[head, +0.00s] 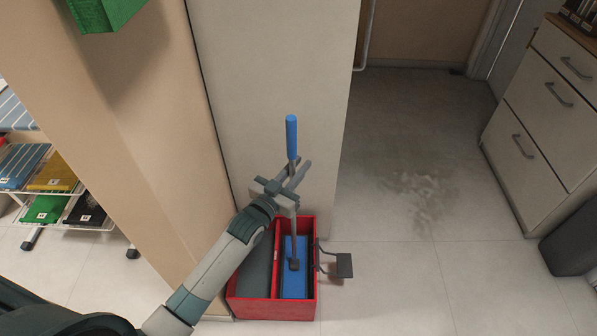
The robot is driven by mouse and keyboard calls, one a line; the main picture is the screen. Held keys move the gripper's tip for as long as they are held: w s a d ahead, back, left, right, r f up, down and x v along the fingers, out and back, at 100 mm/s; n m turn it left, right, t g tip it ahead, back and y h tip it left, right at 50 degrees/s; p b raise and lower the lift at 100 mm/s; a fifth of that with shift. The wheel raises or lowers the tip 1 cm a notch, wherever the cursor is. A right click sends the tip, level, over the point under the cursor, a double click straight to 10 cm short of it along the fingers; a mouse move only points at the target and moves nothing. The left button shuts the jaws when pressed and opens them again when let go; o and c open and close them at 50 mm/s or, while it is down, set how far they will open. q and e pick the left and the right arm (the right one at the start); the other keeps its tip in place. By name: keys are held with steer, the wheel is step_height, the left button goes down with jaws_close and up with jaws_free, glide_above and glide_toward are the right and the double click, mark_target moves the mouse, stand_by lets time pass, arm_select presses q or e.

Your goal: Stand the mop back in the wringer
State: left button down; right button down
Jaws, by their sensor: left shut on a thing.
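The mop has a blue grip (291,137), a thin grey pole and a flat blue head (294,269) with a dark joint. It stands nearly upright, with its head inside the right compartment of the red wringer bucket (270,310). Whether the head rests on the bottom I cannot tell. My left gripper (294,175) is shut on the pole just below the blue grip, above the bucket, and hides part of the pole. My right gripper is not in view.
A grey pedal (344,265) sticks out on the bucket's right. A wall corner (270,90) rises close behind it. A rack of folded cloths (60,172) stands left, a drawer cabinet (545,110) right. A damp patch (425,190) marks the otherwise open floor between.

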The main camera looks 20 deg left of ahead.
arm_select(q)
steer(key=shift+f, duration=0.9)
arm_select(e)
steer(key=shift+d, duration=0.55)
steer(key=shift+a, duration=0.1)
arm_select(q)
steer(key=shift+f, duration=0.15)
steer(key=c, duration=1.8)
jaws_free()
steer(key=shift+o, duration=0.7)
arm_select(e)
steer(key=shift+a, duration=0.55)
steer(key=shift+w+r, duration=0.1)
